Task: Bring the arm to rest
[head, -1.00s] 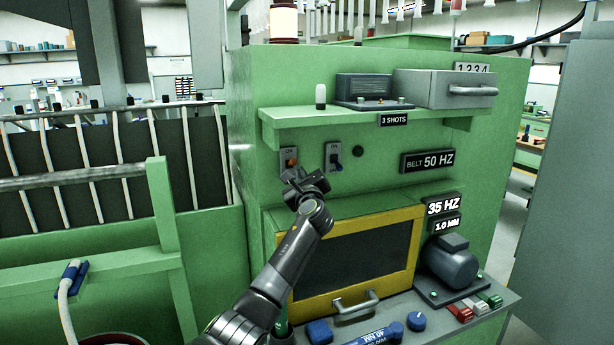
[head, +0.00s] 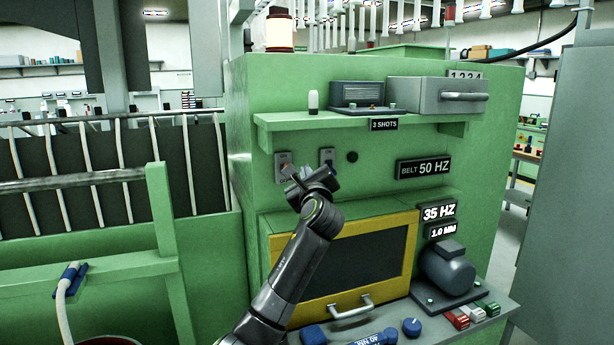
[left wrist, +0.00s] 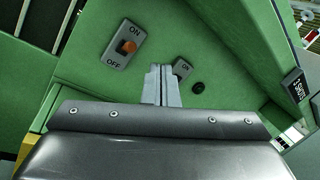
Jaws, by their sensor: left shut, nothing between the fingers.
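My left gripper (head: 298,177) is raised in front of the green machine panel, just below two wall switches. Its fingers are shut with nothing between them, as the left wrist view (left wrist: 161,84) shows. The switch with the orange toggle (left wrist: 129,47) is left of the fingers in the left wrist view; its toggle sits near the ON side. It also shows in the head view (head: 282,160). The second switch (left wrist: 181,68) is partly hidden behind the fingers. My right gripper is not in view.
Below the arm is a yellow-framed door (head: 412,240) with a metal handle (head: 351,306). A green shelf (head: 290,122) juts out above the switches. A motor (head: 447,266) stands at the right.

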